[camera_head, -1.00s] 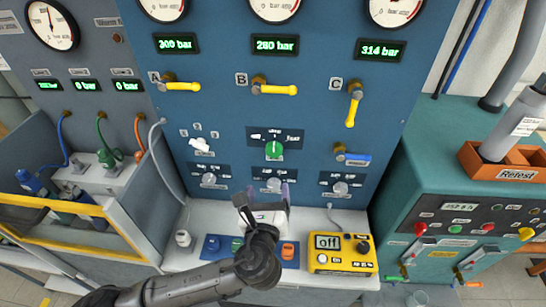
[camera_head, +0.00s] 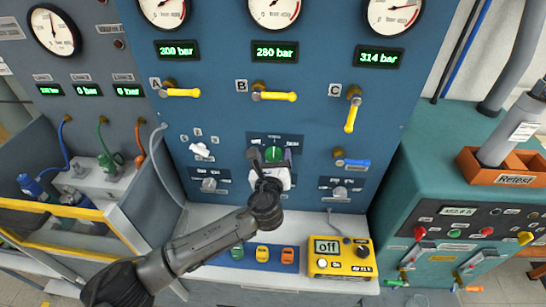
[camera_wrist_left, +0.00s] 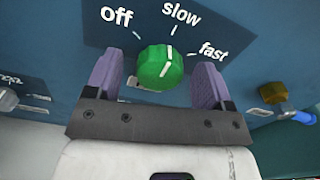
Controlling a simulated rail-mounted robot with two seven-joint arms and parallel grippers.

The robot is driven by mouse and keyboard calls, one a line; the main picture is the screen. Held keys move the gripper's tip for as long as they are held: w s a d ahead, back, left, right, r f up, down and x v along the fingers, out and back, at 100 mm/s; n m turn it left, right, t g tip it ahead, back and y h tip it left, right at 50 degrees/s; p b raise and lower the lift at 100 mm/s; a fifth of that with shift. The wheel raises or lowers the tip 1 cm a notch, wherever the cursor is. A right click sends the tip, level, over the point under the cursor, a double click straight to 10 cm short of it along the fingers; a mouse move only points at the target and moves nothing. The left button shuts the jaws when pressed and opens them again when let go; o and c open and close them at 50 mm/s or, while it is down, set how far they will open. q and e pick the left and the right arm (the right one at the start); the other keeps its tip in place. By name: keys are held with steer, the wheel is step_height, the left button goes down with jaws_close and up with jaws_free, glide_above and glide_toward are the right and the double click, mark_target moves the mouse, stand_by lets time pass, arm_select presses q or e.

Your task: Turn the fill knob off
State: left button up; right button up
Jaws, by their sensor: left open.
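The fill knob is a round green knob (camera_head: 273,154) on the blue panel, below the B valve. In the left wrist view the knob (camera_wrist_left: 161,68) has a white line pointing up and slightly right, toward the "slow" mark. The labels "off", "slow" and "fast" run from left to right above it. My left gripper (camera_head: 271,158) is at the panel; in the left wrist view its purple fingers (camera_wrist_left: 158,82) stand apart on either side of the knob, with gaps visible. It is open and empty. My right gripper is out of view.
Yellow valve levers A (camera_head: 181,92), B (camera_head: 273,96) and C (camera_head: 351,114) sit above on the panel. A blue lever (camera_head: 353,162) is to the right of the knob. A yellow meter reading "off" (camera_head: 341,258) stands on the white bench below.

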arm_select(q)
steer(key=shift+w, duration=0.15)
steer(key=shift+c, duration=0.2)
steer(key=c, duration=0.9)
